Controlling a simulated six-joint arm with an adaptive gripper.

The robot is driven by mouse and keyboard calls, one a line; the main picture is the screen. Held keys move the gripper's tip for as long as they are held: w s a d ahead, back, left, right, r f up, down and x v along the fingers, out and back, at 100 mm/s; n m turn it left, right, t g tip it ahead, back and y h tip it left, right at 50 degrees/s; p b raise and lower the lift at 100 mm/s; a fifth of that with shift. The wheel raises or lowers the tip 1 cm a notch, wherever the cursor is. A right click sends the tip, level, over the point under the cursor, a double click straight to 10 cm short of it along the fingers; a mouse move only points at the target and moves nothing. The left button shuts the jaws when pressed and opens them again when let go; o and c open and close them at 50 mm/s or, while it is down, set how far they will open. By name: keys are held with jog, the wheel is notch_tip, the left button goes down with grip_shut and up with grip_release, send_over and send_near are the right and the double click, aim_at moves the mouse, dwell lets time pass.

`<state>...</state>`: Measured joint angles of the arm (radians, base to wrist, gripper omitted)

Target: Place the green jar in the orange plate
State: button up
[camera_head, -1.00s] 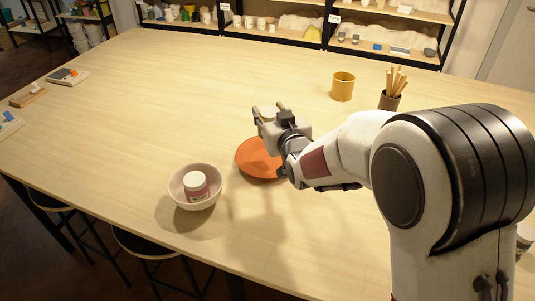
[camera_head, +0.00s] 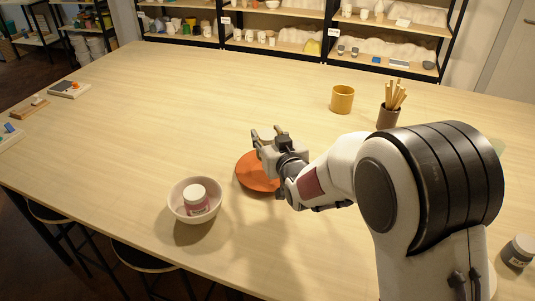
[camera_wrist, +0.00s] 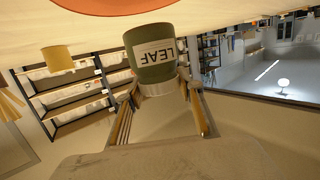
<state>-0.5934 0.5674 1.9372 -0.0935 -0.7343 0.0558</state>
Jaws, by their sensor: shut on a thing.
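The green jar (camera_wrist: 153,58), with a pale label reading LEAF, is between the fingers of my gripper (camera_wrist: 160,92) in the wrist view, and it looks upside down there. The gripper is shut on it. In the head view my gripper (camera_head: 268,134) is over the far right part of the orange plate (camera_head: 250,178) and covers some of it. The orange plate's edge (camera_wrist: 105,5) also shows at the top of the wrist view, apart from the jar in the picture.
A pale bowl (camera_head: 178,213) holding a white-lidded jar (camera_head: 195,198) stands close to the plate, front left. A yellow mug (camera_head: 342,99) and a brush pot (camera_head: 387,118) stand behind right. A grey jar (camera_head: 517,252) is far right. The table's left middle is clear.

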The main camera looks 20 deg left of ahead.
jog(key=shift+f, duration=1.15)
jog(key=shift+f, duration=1.85)
jog(key=shift+f, duration=0.1)
jog(key=o, duration=1.4)
jog(key=shift+f, duration=0.1)
jog(key=shift+o, duration=0.2)
jog(key=shift+s+d+r, duration=0.3)
jog(key=shift+s, duration=0.1)
jog(key=v, duration=1.1)
